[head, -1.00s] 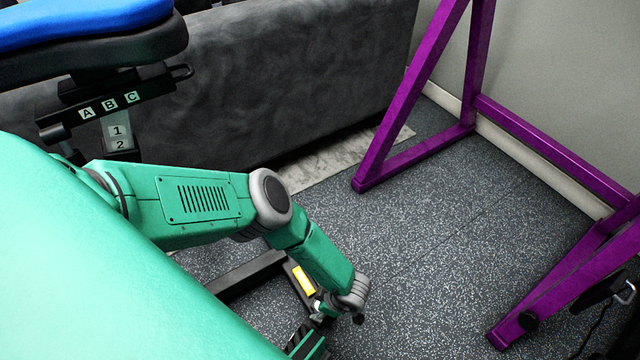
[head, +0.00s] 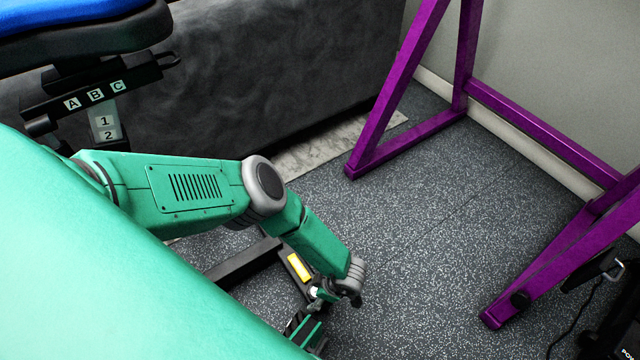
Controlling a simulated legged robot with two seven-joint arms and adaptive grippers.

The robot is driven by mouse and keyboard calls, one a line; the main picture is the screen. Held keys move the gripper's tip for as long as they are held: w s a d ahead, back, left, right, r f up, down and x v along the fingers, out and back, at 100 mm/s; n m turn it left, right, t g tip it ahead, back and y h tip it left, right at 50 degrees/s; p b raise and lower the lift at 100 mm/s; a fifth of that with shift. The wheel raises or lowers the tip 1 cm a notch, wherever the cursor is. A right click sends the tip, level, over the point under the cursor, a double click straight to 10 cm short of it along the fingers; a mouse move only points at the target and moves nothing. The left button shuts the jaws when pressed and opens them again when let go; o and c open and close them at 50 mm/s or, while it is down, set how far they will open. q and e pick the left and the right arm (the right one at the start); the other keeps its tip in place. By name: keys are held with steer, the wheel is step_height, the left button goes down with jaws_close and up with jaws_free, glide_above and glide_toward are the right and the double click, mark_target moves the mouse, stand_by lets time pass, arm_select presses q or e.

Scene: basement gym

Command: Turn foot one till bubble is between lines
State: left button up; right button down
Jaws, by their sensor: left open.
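A black bench frame bar (head: 245,262) lies low on the floor, partly behind my left arm. A small yellow rectangular piece (head: 299,267) sits on its dark end part; I cannot make out a bubble or lines on it. A small whitish part (head: 318,293) shows just below the yellow piece, and I cannot tell if it is foot one. My left gripper (head: 308,326) is open, pointing down and left from the wrist beside this end of the bar. My body hides part of it, and contact cannot be told. My right gripper is out of view.
The blue-padded bench (head: 75,25) with letter and number labels stands at upper left. A purple steel frame (head: 400,95) stands on the right by the wall. A dark grey panel (head: 290,75) is behind. Speckled floor (head: 430,230) between is clear.

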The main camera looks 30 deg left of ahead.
arm_select(q)
steer(key=v, duration=1.2)
steer(key=shift+w+d, duration=0.1)
steer(key=s+a+r+m+t+h+p, duration=0.1)
steer(key=s+a+r+m+h, duration=0.1)
steer(key=s+a+r+m, duration=0.7)
steer(key=s+a+r+m+t+h, duration=0.15)
steer(key=s+a+r+m, duration=0.25)
steer(key=r+m, duration=0.75)
step_height(320, 180, up, 15)
steer(key=m+p, duration=0.1)
steer(key=p, duration=1.6)
steer(key=shift+g+h, duration=0.35)
